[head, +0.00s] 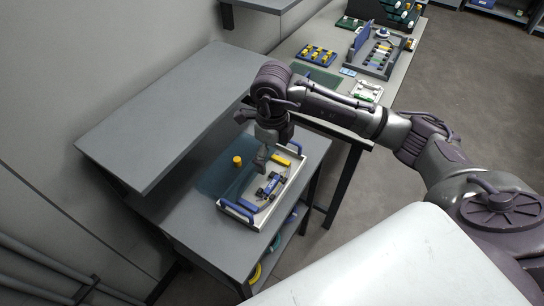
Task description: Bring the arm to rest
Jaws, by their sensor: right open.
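My right arm reaches in from the right side of the head view and bends down at the wrist. My right gripper (261,155) hangs open above the far-left part of a tray (273,217) on the lower table. I see nothing held in it. The tray has blue handles and holds a dark blue car-like piece (268,186), a yellow piece and a blue block. A small yellow cylinder (237,161) stands on the blue mat just left of the tray. My left gripper is not in the picture.
A raised grey shelf (165,110) stands left of the gripper. Behind my arm, a bench holds a blue rack with yellow pieces (317,55), a grey box of parts (376,56) and a white tray (367,91). Open floor (470,100) lies to the right.

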